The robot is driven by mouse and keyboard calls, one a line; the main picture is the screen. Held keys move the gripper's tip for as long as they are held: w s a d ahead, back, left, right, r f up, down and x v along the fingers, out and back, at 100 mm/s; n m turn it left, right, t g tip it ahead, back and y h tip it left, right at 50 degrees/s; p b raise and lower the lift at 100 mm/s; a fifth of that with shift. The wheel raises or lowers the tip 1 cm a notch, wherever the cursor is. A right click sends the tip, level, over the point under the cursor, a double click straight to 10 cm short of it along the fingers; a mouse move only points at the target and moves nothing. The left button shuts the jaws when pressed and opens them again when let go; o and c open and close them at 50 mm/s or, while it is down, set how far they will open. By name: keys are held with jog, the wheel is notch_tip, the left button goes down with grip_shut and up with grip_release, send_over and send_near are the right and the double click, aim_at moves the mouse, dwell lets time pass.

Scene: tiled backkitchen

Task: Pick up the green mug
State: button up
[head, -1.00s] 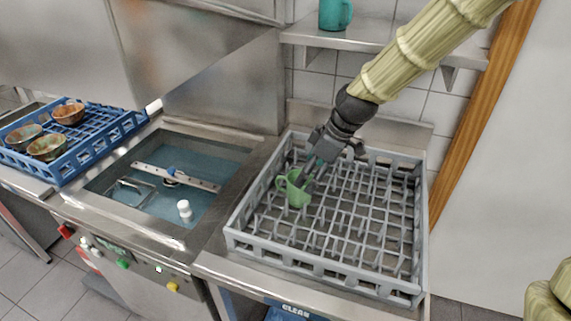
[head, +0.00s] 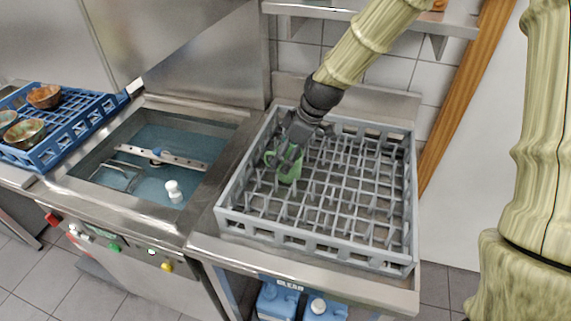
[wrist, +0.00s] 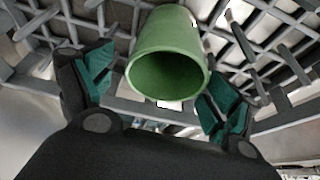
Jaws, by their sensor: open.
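The green mug (head: 290,168) stands in the left part of the grey dish rack, its handle toward the left in the head view. In the wrist view the mug (wrist: 168,55) shows its open mouth toward the camera, between the two fingers. My gripper (head: 287,158) is at the mug, covering part of it in the head view. In the wrist view my gripper (wrist: 155,98) is open, one teal-padded finger on each side of the mug. Whether either finger touches the mug I cannot tell.
The grey dish rack (head: 325,255) has rows of upright pegs around the mug and raised walls. A blue rack (head: 72,140) with bowls stands farther left. A steel shelf (head: 375,17) hangs above.

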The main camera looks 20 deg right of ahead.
jog(key=shift+w+a+f, duration=0.1)
jog(key=shift+w+f, duration=0.15)
jog(key=shift+w, duration=0.2)
jog(key=shift+f+p, duration=0.25)
jog(key=shift+p, duration=0.05)
jog(key=shift+s+a+f+p, duration=0.15)
jog(key=shift+s+f+p, duration=0.05)
jog(key=shift+s, duration=0.25)
jog(key=shift+s+a+f+p, duration=0.1)
jog(key=shift+s+f+p, duration=0.1)
jog(key=shift+s, duration=0.25)
jog(key=shift+w+a+f, duration=0.15)
jog(key=shift+w+f, duration=0.35)
jog(key=shift+f, duration=0.1)
jog(key=shift+w+a+f, duration=0.15)
jog(key=shift+w+f, duration=0.3)
jog(key=shift+f, duration=0.1)
jog(key=shift+s+r, duration=0.3)
jog(key=shift+s, duration=0.15)
jog(key=shift+c, duration=0.4)
jog(key=shift+w+f, duration=0.15)
jog(key=shift+w, duration=0.1)
jog(key=c, duration=0.7)
jog(key=shift+s, duration=0.1)
jog(key=c, duration=0.4)
